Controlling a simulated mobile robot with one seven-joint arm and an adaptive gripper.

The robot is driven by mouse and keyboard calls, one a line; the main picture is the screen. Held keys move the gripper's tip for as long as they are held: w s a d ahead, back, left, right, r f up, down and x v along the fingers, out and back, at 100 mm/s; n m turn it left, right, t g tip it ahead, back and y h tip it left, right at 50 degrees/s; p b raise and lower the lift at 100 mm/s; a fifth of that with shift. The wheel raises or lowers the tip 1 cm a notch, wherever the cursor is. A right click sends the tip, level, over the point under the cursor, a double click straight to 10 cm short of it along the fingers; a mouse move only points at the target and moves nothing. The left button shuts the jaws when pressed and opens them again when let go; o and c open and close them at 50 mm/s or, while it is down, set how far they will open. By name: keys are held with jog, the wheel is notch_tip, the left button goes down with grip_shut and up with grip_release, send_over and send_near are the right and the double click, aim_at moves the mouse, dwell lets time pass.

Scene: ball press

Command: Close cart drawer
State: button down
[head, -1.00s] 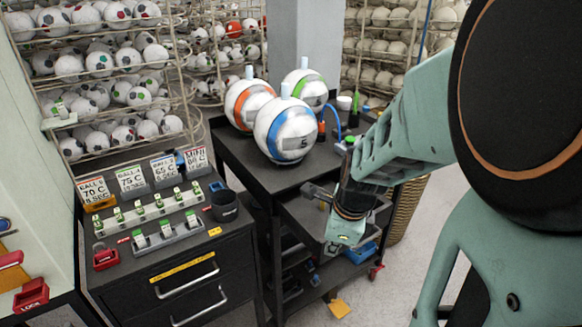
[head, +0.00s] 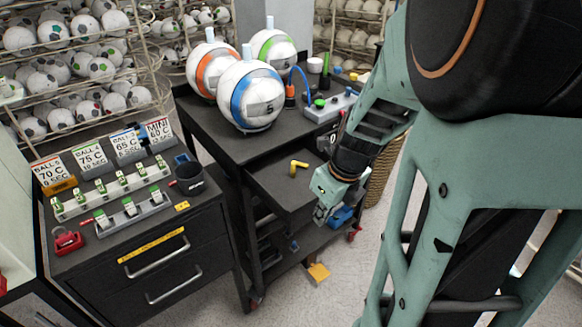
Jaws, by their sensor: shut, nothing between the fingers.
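The black cart (head: 222,143) stands in the middle of the head view with balls on its top. Its drawer (head: 268,184) is pulled out below the top, and a yellow item (head: 298,166) lies inside. My gripper (head: 321,213) is at the front right side of the open drawer, pointing down, close to the drawer's front. It is shut and holds nothing. My arm and gripper hide the drawer's right end, and I cannot tell whether the gripper touches it.
On the cart top are an orange-striped ball (head: 211,68), a blue-striped ball (head: 251,95), a green-striped ball (head: 272,48) and a grey control box (head: 328,104). A black cabinet (head: 125,285) stands to the left.

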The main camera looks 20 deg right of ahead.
aim_at(306, 217)
jog(key=w+f+b, duration=0.1)
jog(key=f, duration=0.1)
jog(key=w+a+f+b, duration=0.1)
jog(key=w+b, duration=0.1)
jog(key=w+f+b, duration=0.2)
jog(key=shift+a+f, duration=0.3)
jog(key=shift+a, duration=0.1)
jog(key=shift+w, duration=0.1)
